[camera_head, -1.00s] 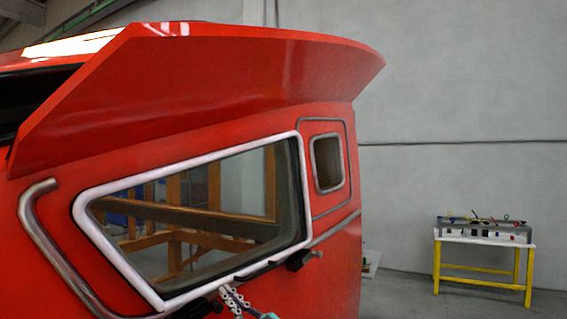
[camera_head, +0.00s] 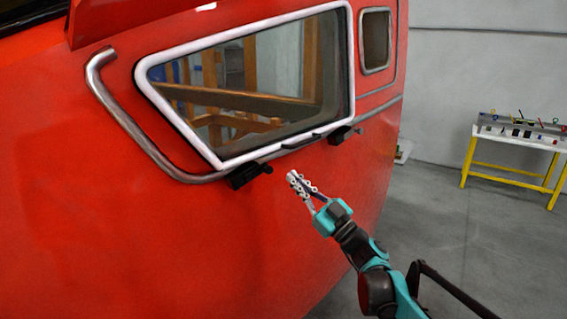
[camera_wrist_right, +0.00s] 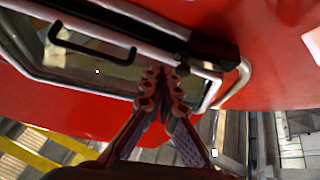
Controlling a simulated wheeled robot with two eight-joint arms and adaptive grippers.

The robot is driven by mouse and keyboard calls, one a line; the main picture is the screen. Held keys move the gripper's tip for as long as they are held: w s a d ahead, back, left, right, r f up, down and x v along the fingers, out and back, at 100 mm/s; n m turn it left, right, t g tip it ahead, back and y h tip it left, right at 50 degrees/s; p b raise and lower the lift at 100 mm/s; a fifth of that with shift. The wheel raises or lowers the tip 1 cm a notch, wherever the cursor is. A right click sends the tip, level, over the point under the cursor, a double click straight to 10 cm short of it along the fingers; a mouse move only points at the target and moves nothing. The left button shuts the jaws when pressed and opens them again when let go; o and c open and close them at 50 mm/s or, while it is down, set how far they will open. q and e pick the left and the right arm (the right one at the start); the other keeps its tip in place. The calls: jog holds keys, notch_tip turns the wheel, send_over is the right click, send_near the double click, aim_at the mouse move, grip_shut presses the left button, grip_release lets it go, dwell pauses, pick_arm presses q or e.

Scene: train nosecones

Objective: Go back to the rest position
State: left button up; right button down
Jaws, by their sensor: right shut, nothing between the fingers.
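My right gripper (camera_head: 302,186) is shut and empty in the head view, just below the lower edge of the window and in front of the red nosecone. Its closed fingers also show in the right wrist view (camera_wrist_right: 163,85), pointing toward the red body and the window frame. The red nosecone (camera_head: 100,220) fills the left and middle of the head view. Its window has a white frame (camera_head: 285,147) and shows wooden beams through the glass. My left gripper is not in view.
A grey handrail (camera_head: 125,120) runs left of the window. Black latches (camera_head: 248,174) sit below its frame, close to my right gripper. A yellow-legged table (camera_head: 515,165) with tools stands at the right. The grey floor (camera_head: 440,210) between is clear.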

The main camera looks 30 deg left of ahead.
pick_arm(q)
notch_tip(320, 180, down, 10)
jog(key=b, duration=0.9)
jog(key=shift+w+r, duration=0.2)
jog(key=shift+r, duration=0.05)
pick_arm(e)
jog(key=s+d+f+m+h, duration=0.6)
jog(key=d+f, duration=0.7)
jog(key=d, duration=0.3)
jog(key=s+d+f+m+t+h, duration=0.1)
jog(key=s+d+f+m+h, duration=0.5)
jog(key=s+d+f+h, duration=0.3)
jog(key=s+d+f+m+t+h, duration=0.1)
jog(key=s+d+f+m+h, duration=0.6)
jog(key=d+f, duration=1)
jog(key=d, duration=0.8)
jog(key=shift+s+f+h, duration=0.35)
jog(key=shift+h, duration=0.05)
